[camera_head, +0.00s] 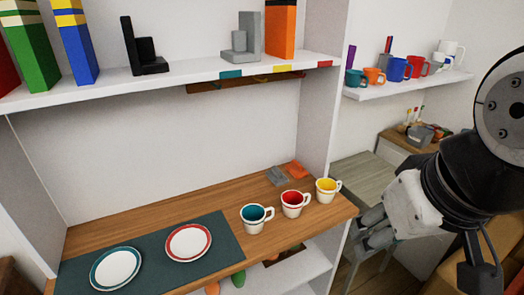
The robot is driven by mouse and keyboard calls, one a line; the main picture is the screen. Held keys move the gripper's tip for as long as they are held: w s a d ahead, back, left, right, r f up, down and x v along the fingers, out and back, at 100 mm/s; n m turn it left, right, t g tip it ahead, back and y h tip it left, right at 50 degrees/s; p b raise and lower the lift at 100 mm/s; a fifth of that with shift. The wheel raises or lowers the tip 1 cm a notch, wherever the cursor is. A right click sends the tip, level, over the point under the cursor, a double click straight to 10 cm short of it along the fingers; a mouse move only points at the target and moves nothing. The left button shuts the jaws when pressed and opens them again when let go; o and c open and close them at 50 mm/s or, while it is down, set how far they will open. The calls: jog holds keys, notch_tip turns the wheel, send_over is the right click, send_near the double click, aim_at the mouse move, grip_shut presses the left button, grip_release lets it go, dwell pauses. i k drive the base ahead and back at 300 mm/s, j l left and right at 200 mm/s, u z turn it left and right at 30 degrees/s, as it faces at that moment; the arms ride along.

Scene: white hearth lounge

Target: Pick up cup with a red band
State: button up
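The cup with red (292,205) stands upright on the wooden shelf top, in the middle of a row of three. It is white with a red inside and red around its side, and its handle points right. A teal cup (256,219) stands to its left and a yellow cup (327,191) to its right. My gripper (368,229) is at the right, beyond the shelf's right end and apart from all the cups. Its grey fingers point left. I cannot tell how far apart they are.
A teal mat (228,246) bears a teal-rimmed plate (114,268) and a red-rimmed plate (188,242). Grey and orange folded items (278,175) lie behind the cups. An upper shelf (190,80) overhangs the back. A side shelf (400,89) holds several mugs.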

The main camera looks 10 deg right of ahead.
aim_at(293, 201)
jog(key=i+j+z, duration=0.2)
jog(key=j+z, duration=0.15)
jog(key=i+j+z, duration=0.15)
jog(key=j+z, duration=0.2)
jog(key=i+j+z, duration=0.1)
jog(key=j+z, duration=0.25)
